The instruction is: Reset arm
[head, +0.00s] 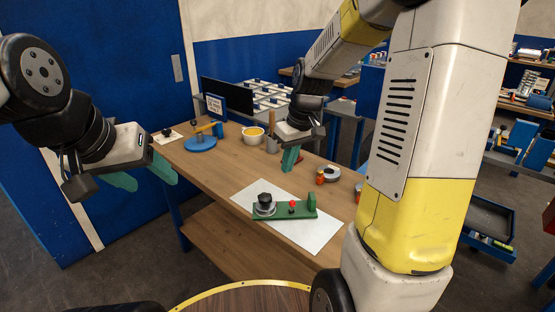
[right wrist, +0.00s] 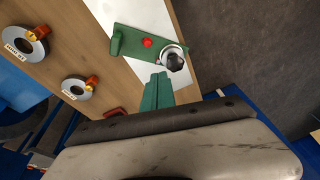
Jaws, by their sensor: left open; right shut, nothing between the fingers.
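My left gripper (head: 148,177) is at the left of the head view, off the table's left edge, with its green fingers spread and nothing between them. My right gripper (head: 290,160) hangs above the table past the far side of the white sheet, its green fingers together. It also shows in the right wrist view (right wrist: 158,92), shut and empty. The green fixture (head: 278,211) lies on the white sheet (head: 320,232), with a dark round knob (head: 265,201) and a red button (head: 292,206). In the right wrist view the fixture (right wrist: 128,38) is apart from my fingertips.
The wooden table (head: 222,172) carries a yellow-filled bowl (head: 253,135), a blue round base (head: 200,143) and grey rings with orange parts (head: 328,173) near my right gripper. A blue door (head: 90,90) stands at left. My right arm covers much of the right side.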

